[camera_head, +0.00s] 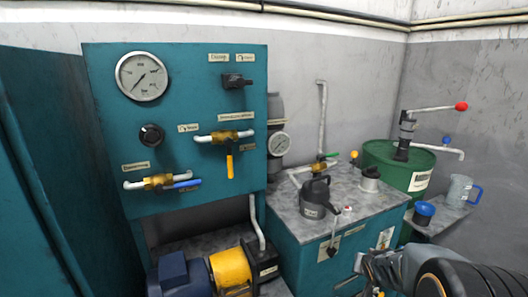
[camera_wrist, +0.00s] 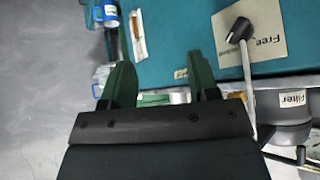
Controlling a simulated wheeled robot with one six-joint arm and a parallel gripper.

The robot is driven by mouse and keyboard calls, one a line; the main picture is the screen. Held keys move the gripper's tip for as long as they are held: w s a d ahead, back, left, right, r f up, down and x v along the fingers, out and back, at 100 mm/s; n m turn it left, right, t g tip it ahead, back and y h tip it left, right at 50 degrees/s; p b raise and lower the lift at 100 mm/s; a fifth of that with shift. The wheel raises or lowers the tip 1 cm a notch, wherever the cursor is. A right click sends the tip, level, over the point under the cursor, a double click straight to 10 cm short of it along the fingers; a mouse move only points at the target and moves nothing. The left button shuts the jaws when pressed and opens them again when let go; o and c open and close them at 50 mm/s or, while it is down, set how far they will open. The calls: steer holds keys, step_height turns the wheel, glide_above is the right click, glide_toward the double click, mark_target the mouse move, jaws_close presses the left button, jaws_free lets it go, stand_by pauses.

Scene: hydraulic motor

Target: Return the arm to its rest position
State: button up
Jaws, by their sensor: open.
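My gripper (camera_head: 355,284) shows at the bottom right of the head view, at the end of my arm, in front of the teal cabinet (camera_head: 300,248). In the wrist view its two green fingers stand apart with nothing between them, so my gripper (camera_wrist: 161,82) is open and empty. Beyond the fingers is a teal surface (camera_wrist: 190,30) with a beige "Free" label (camera_wrist: 262,45) and a dark-knobbed lever (camera_wrist: 240,30) in front of it. Part of my arm is cut off by the head view's edge.
A dark jug (camera_head: 316,197) stands on the cabinet top. To the right are a green drum (camera_head: 383,160) with a red-knobbed pump handle (camera_head: 432,108), a blue cup (camera_head: 424,212) and a clear mug (camera_head: 459,190). A gauge panel (camera_head: 190,95) and motor (camera_head: 180,277) are at left.

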steer(key=s+a+r+n+g+y+p, duration=0.1)
steer(key=s+a+r+n+g+p, duration=0.1)
steer(key=s+a+r+p, duration=0.2)
steer(key=s+a+r+n+g+y+p, duration=0.1)
steer(key=s+a+r+n+p, duration=0.2)
steer(key=s+a+r, duration=0.7)
steer(key=s+r+p, duration=0.2)
steer(key=s+r, duration=0.1)
steer(key=r, duration=0.2)
steer(key=shift+r+g+y, duration=0.4)
